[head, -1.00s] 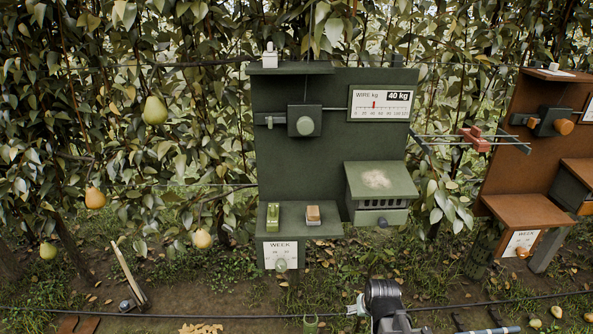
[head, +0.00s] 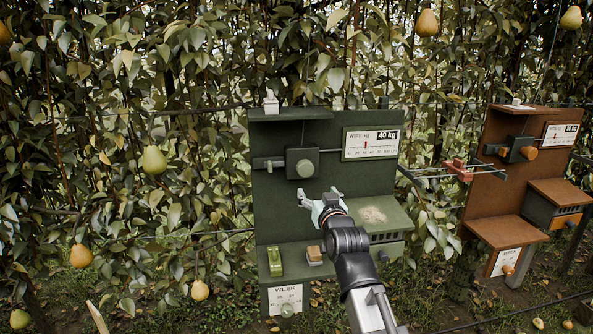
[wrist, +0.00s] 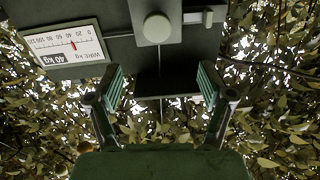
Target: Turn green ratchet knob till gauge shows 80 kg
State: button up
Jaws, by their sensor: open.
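The green ratchet knob (head: 305,168) is a pale green round knob on a dark box on the green board. It also shows at the top of the wrist view (wrist: 157,28). The gauge (head: 373,144), labelled WIRE kg, reads 40 kg and has a red pointer. In the wrist view the gauge (wrist: 68,45) appears upside down at the upper left. My gripper (head: 320,196) is in front of the board, a little below and right of the knob. In the wrist view my gripper (wrist: 160,78) is open, its fingers wide apart, empty, and apart from the knob.
A sloped green box (head: 372,213) sits at the board's lower right. A green block (head: 275,262) and a tan-topped block (head: 314,254) rest on the lower shelf. An orange-brown board (head: 492,201) stands at the right. A red clamp (head: 459,170) hangs on wires between the boards.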

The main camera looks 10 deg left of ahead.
aim_at(306, 170)
jog(key=p+x, duration=0.1)
jog(key=x, duration=0.4)
jog(key=p+x, duration=0.2)
jog(key=x, duration=0.4)
jog(key=p+x, duration=0.1)
jog(key=x, duration=0.5)
jog(key=shift+w+d+r+p, duration=0.25)
jog(key=shift+w+p, duration=0.05)
jog(key=c, duration=1.2)
